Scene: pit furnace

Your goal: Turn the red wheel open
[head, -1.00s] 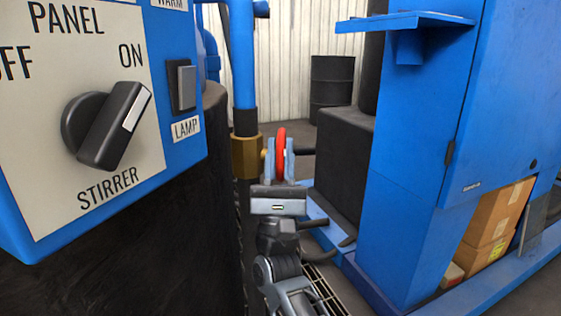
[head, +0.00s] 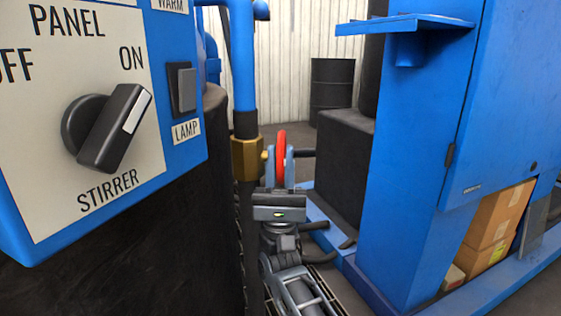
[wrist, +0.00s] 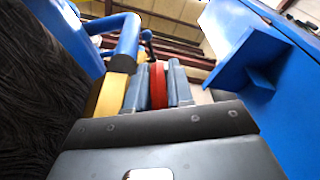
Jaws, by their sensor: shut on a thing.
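The red wheel (head: 281,152) shows edge-on in the head view, beside a brass valve body (head: 246,158) on a blue vertical pipe (head: 243,60). My gripper (head: 280,170) is at the wheel, with one finger on each side of its rim, shut on it. In the wrist view the red wheel (wrist: 157,84) stands between the two blue-grey fingers (wrist: 158,95), with the brass valve body (wrist: 112,95) just left of them. The wheel's lower part and its hub are hidden by my gripper.
A panel with a stirrer knob (head: 108,128) and a lamp switch (head: 182,90) is close on the left, above a dark round wall. A blue cabinet (head: 410,190) with a shelf (head: 405,22) stands on the right. A dark block (head: 343,165) and a black drum (head: 331,90) are behind.

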